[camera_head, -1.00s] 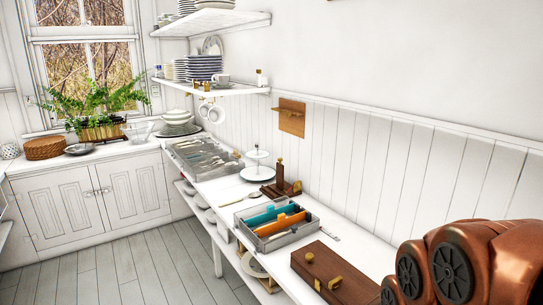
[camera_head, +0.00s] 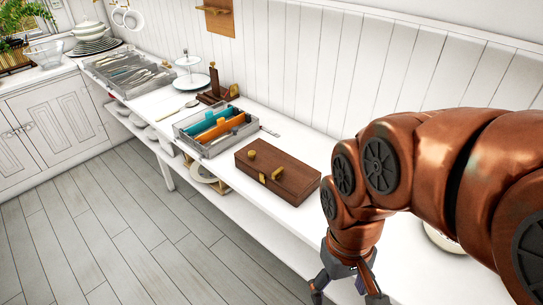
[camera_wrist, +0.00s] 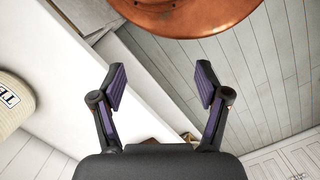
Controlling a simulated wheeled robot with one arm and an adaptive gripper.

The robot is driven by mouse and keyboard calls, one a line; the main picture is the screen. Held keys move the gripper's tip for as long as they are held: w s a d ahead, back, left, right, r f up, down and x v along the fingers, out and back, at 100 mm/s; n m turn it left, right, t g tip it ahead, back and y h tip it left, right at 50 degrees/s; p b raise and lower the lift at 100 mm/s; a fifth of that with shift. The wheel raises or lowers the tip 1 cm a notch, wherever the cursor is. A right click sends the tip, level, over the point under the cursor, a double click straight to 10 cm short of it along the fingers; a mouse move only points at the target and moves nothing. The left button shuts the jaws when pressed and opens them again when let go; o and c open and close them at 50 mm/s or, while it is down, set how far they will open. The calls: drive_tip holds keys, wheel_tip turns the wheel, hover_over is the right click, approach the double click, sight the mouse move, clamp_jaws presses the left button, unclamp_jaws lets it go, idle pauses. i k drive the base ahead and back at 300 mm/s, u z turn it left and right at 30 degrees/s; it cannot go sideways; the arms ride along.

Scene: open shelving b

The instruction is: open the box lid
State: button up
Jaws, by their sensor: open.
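A dark brown wooden box (camera_head: 278,175) with a flat lid sits on the white counter, right of the middle in the head view. Its lid looks shut. A round gold knob, a gold front plate and another gold piece show on it. My gripper (camera_head: 345,290) is at the bottom of the head view, right of and nearer than the box, apart from it, and partly cut off by the frame edge. In the wrist view my gripper (camera_wrist: 161,88) is open with nothing between its fingers. A sliver of brown and gold at the bottom there is too small to identify.
A grey tray (camera_head: 192,143) with teal and orange items stands just left of the box. A cutlery tray (camera_head: 98,71) and a tiered stand (camera_head: 190,81) are farther left. A lettered canister (camera_wrist: 10,100) stands at the wrist view's left. Open floor (camera_head: 130,235) lies before the counter.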

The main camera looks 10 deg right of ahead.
sight(265, 158)
drive_tip(key=k, duration=0.5)
drive_tip(key=u, duration=2)
drive_tip(key=i, duration=1.2)
drive_tip(key=z, duration=1.9)
